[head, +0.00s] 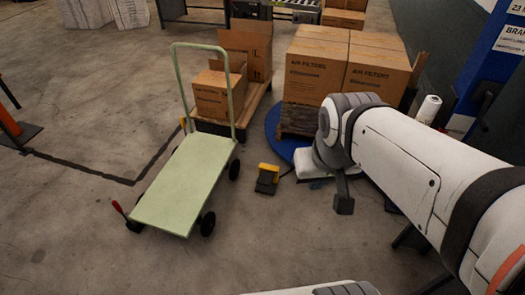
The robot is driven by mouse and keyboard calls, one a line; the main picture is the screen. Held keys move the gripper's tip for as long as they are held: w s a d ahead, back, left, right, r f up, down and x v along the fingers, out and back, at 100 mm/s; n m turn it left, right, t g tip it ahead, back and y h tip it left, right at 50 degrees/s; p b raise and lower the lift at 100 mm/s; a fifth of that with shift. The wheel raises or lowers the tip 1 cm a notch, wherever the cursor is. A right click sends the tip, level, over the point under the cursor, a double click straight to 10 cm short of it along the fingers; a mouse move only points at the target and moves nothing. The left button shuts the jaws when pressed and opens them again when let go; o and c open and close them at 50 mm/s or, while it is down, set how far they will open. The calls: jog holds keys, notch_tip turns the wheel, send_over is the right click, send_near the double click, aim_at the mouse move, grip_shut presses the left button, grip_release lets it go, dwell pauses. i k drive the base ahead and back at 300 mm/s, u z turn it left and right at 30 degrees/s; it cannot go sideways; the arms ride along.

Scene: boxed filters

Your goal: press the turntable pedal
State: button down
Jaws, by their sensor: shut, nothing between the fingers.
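The turntable pedal (267,179), a small black foot switch with a yellow hood, lies on the concrete floor left of my arm. A dark cable runs from it toward the turntable. The blue round turntable (277,143) carries a wooden pallet of air-filter boxes (318,77), and my arm covers part of its right side. My gripper (344,206), a small dark end below the white arm, points down to the right of the pedal. It is apart from the pedal and shut, with nothing in it.
A pale green platform cart (180,182) stands just left of the pedal. Behind it, an open carton and a smaller box (211,95) sit on a pallet. A blue column (490,65) rises at the right. The floor in front of the pedal is clear.

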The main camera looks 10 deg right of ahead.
aim_at(265, 178)
jog(key=u, duration=0.2)
jog(key=k, duration=0.35)
jog(key=z, duration=1.5)
jog(key=i, duration=1.4)
jog(key=u, duration=2.35)
jog(key=i, duration=0.8)
jog(key=z, duration=0.15)
